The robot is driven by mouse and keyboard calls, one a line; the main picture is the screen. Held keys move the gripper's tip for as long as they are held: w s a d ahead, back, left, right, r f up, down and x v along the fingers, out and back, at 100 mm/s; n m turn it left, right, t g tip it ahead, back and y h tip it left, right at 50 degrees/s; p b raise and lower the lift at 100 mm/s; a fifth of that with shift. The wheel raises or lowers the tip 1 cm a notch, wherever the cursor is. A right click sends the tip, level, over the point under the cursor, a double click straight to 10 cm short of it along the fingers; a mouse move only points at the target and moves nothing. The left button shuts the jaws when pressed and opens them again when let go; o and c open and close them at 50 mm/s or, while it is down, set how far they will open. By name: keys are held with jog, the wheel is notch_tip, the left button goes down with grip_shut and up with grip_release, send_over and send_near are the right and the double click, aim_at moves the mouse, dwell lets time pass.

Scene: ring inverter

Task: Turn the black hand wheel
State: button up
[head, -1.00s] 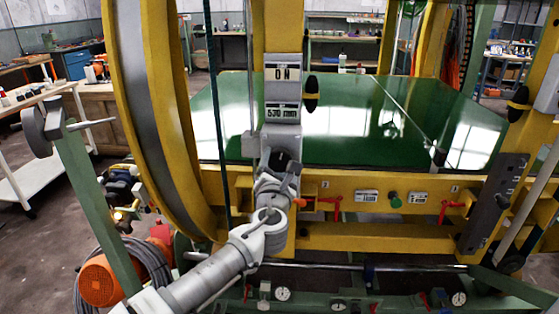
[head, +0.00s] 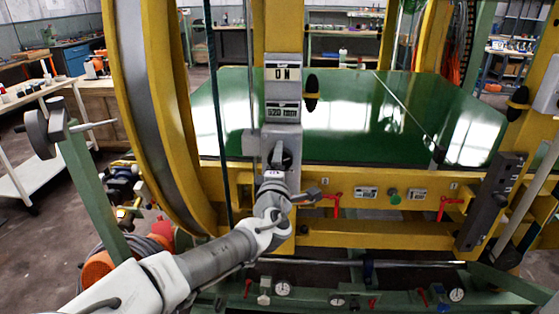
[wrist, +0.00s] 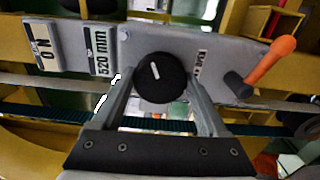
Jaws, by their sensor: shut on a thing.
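The black hand wheel (wrist: 160,77) is a round black knob with a white mark, on a grey panel of the yellow frame. In the wrist view my gripper (wrist: 160,88) has one finger on each side of it and is shut on it. In the head view the wheel (head: 281,155) shows above my gripper (head: 280,168), partly hidden by it. Above the wheel are an "ON" label (head: 283,74) and a display (head: 283,107); the display (wrist: 101,52) reads 520 mm in the wrist view.
An orange-handled crank (wrist: 270,60) sits to the right of the wheel in the wrist view. Red levers (head: 334,197) and a green button (head: 393,194) line the yellow beam. A large yellow ring (head: 160,130) stands left of my arm. A green plate (head: 340,115) lies behind the panel.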

jog(key=m, duration=0.4)
jog(key=shift+r, duration=0.15)
jog(key=m, duration=0.3)
jog(key=shift+m+p, duration=0.3)
jog(key=m, duration=0.3)
jog(key=shift+w+d+m, duration=0.1)
jog(key=shift+m, duration=0.2)
jog(key=m+b, duration=0.1)
jog(key=m, duration=0.2)
jog(key=shift+m, duration=0.3)
jog(key=m+b, duration=0.5)
jog(key=m, duration=0.1)
jog(key=m+b, duration=0.3)
jog(key=shift+f+m+b, duration=0.2)
jog(key=shift+m+b, duration=0.15)
jog(key=shift+m, duration=0.05)
jog(key=shift+r+m+b, duration=0.2)
jog(key=shift+m+b, duration=1.2)
jog(key=shift+m, duration=0.1)
